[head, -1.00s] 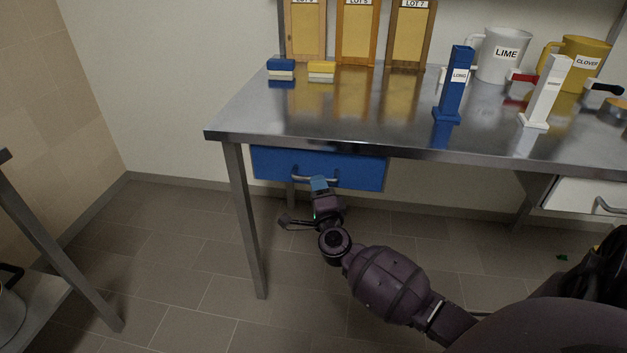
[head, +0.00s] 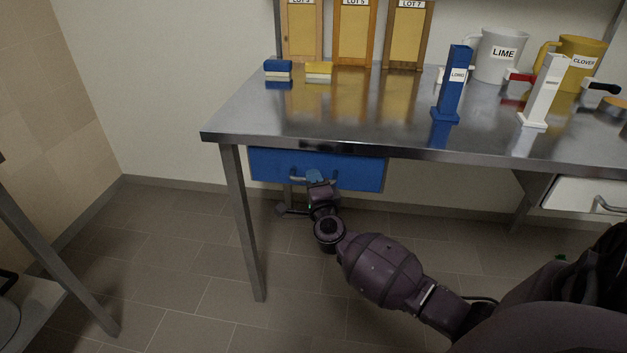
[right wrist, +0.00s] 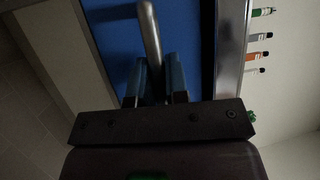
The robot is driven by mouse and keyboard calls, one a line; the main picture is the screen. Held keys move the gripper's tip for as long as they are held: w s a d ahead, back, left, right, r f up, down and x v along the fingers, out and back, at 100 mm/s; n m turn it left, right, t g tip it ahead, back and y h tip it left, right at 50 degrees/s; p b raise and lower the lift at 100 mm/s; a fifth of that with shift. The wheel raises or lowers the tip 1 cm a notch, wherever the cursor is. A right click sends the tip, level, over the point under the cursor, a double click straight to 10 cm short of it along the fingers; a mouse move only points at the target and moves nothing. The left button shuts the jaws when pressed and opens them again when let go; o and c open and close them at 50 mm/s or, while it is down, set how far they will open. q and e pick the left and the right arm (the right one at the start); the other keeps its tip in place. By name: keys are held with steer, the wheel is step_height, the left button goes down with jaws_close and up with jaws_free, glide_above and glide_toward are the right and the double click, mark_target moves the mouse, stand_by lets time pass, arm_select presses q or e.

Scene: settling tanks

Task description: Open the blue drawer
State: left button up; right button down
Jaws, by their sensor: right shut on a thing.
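The blue drawer (head: 358,172) hangs under the left part of the steel table, and its front looks flush under the table edge. Its metal bar handle (head: 297,174) runs across the middle of the front. My right gripper (head: 314,177) is at the handle, with its fingers pointing at the drawer front. In the right wrist view, the two blue-grey fingers of my right gripper (right wrist: 158,82) are closed around the handle (right wrist: 149,35), with the blue drawer front (right wrist: 189,32) behind. Part of the handle is hidden by the fingers. My left gripper is not in view.
A white drawer (head: 585,195) is at the right. A table leg (head: 244,225) stands left of my arm. The floor before the drawer is clear.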

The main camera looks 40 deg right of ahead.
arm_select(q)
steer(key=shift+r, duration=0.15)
arm_select(e)
steer(key=shift+a, duration=0.1)
steer(key=shift+s+a, duration=0.15)
steer(key=shift+s, duration=0.05)
arm_select(q)
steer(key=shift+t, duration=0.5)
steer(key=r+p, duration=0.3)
steer(key=p, duration=0.1)
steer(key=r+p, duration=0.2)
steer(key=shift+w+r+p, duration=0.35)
steer(key=shift+p, duration=0.05)
arm_select(e)
steer(key=s+a, duration=1.8)
steer(key=a, duration=0.3)
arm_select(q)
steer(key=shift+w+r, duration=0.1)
arm_select(e)
steer(key=c, duration=1.1)
jaws_free()
steer(key=shift+c, duration=0.2)
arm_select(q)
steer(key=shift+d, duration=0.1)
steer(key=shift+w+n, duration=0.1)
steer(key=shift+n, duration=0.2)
